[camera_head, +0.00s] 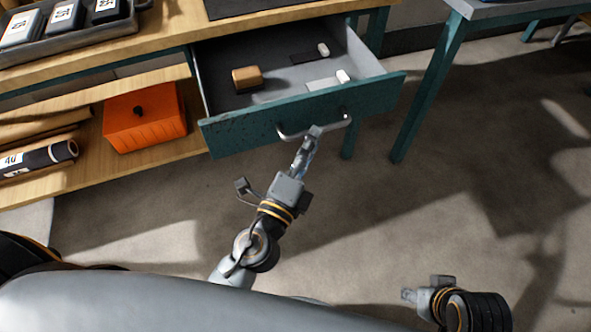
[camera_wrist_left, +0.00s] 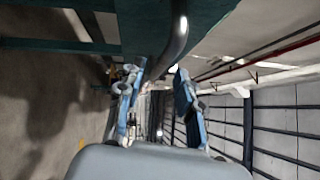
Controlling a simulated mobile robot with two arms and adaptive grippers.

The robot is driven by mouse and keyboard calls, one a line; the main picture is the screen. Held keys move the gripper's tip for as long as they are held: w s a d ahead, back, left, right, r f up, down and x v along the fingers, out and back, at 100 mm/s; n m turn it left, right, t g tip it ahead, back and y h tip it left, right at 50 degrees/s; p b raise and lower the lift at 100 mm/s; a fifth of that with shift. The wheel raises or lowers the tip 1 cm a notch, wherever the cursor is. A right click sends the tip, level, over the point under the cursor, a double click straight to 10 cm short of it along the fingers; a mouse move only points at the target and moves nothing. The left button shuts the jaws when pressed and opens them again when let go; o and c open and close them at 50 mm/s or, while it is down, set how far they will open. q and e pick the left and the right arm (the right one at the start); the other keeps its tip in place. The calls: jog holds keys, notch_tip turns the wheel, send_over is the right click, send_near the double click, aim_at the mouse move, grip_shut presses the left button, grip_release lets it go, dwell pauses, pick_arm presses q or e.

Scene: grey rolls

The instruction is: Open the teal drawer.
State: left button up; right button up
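The teal drawer (camera_head: 300,118) is pulled out from under the wooden worktop, and its inside shows. A curved metal handle (camera_head: 316,128) is on its front; the handle also crosses the top of the left wrist view (camera_wrist_left: 178,40). My left gripper (camera_head: 314,134) is at the handle. In the left wrist view its two fingers (camera_wrist_left: 158,75) stand apart, with the handle bar between or just beyond their tips. I cannot tell if they touch it. My right gripper (camera_head: 408,295) is low at the right, away from the drawer; its fingers are too small to read.
The drawer holds a brown block (camera_head: 247,78) and two small white items (camera_head: 323,49), (camera_head: 343,76). An orange box (camera_head: 144,117) and rolls (camera_head: 38,157) are on the lower shelf. A teal-legged table (camera_head: 430,90) stands right of the drawer. The floor in front is clear.

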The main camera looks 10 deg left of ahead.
pick_arm(q)
jog(key=v, duration=0.8)
dwell(0.4)
